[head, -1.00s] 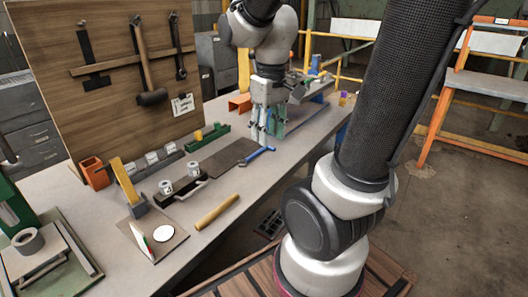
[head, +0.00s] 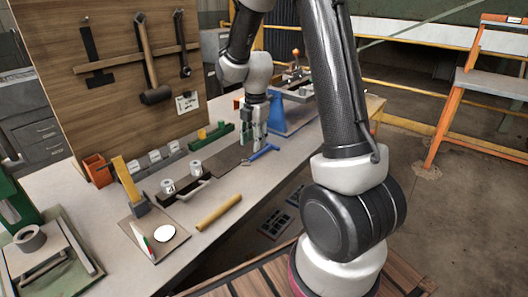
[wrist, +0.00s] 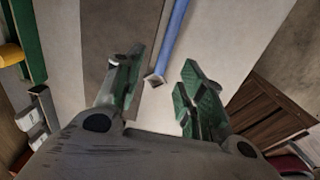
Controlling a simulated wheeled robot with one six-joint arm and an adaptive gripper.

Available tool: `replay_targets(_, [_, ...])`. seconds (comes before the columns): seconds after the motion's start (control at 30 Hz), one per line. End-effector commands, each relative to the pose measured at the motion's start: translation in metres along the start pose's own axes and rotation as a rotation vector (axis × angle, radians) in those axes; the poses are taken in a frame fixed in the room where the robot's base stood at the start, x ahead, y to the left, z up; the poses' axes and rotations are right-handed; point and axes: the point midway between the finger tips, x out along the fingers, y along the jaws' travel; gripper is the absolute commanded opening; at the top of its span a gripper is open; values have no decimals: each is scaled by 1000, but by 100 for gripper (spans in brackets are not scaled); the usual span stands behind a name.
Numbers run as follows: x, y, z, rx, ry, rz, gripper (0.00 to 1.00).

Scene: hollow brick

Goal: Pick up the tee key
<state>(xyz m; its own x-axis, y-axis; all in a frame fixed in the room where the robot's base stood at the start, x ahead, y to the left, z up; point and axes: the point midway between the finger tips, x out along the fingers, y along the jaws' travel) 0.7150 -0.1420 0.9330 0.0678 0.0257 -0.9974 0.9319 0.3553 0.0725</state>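The tee key appears to be the blue bar-shaped tool (head: 263,152) lying on the bench beside a dark mat. In the wrist view its blue shaft (wrist: 172,38) runs down from the top edge, ending in a pale squarish tip between the finger ends. My gripper (head: 250,146) is above the mat, just behind and left of the tool. In the wrist view my gripper (wrist: 158,88) has its two green-padded fingers spread wide with nothing held. I cannot tell the exact height of the fingers above the tool.
A blue stand (head: 282,112) is to the right behind my gripper. A green block (head: 212,137) is left of it. A dark holder with white cups (head: 185,187) and a wooden rod (head: 219,212) lie nearer. The bench's right edge is close to the tool.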

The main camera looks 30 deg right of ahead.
Motion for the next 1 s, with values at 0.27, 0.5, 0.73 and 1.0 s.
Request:
replay_targets(0.27, [42,-5,3,1,1,-4,39])
replay_targets(0.5, [53,-5,4,2,0,-1,39])
replay_targets(0.73, [52,-5,3,2,0,-1,17])
replay_targets(1.0, [52,-4,3,2,0,0,0])
